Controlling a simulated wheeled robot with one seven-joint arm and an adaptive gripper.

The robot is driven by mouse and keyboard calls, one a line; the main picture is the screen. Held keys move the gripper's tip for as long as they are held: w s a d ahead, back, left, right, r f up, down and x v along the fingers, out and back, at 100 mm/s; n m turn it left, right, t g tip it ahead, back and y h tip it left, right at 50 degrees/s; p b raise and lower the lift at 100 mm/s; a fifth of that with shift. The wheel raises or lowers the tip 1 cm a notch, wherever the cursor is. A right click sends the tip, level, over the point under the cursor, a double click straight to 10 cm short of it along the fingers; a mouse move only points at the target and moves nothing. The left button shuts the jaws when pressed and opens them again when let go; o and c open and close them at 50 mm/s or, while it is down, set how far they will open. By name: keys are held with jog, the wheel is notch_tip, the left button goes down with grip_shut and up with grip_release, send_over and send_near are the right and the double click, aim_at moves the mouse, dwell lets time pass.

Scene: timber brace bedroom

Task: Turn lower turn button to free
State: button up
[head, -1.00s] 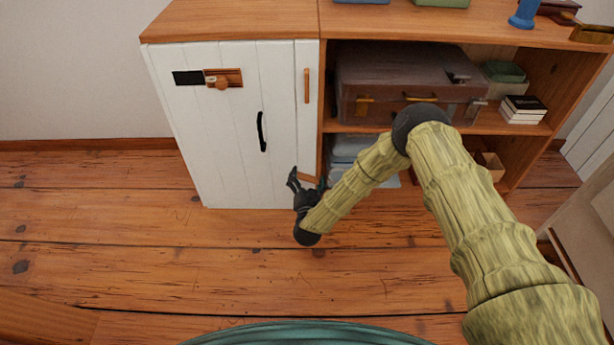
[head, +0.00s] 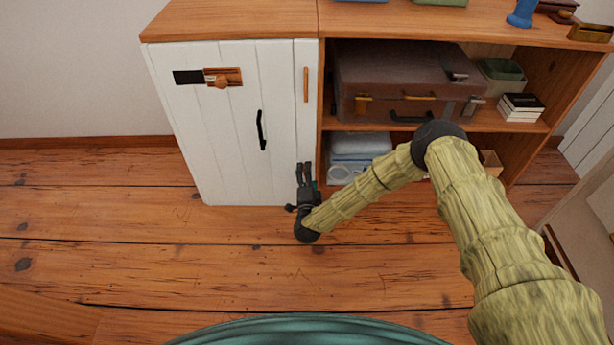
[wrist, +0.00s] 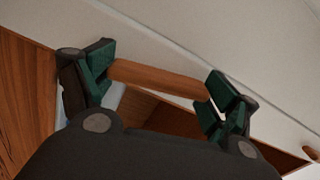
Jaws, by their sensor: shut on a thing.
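The lower turn button is a wooden bar (wrist: 160,82) in the wrist view, lying lengthwise between the two green-padded fingers of my gripper (wrist: 163,86). My gripper is shut on it, one finger at each end. In the head view my gripper (head: 305,170) is at the lower right edge of the white cabinet door (head: 230,130), fingers pointing up the picture. It hides the lower button there, so the button's angle to the door edge is hard to tell.
An upper turn button (head: 306,85) stands upright near the door's top right. A black handle (head: 261,130) and a wooden slide latch (head: 222,78) are on the door. Open shelves with a suitcase (head: 400,80) are to the right. The floor in front is clear.

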jog(key=shift+f+m, duration=0.1)
jog(key=shift+m, duration=1)
jog(key=o, duration=0.8)
jog(key=s, duration=1.2)
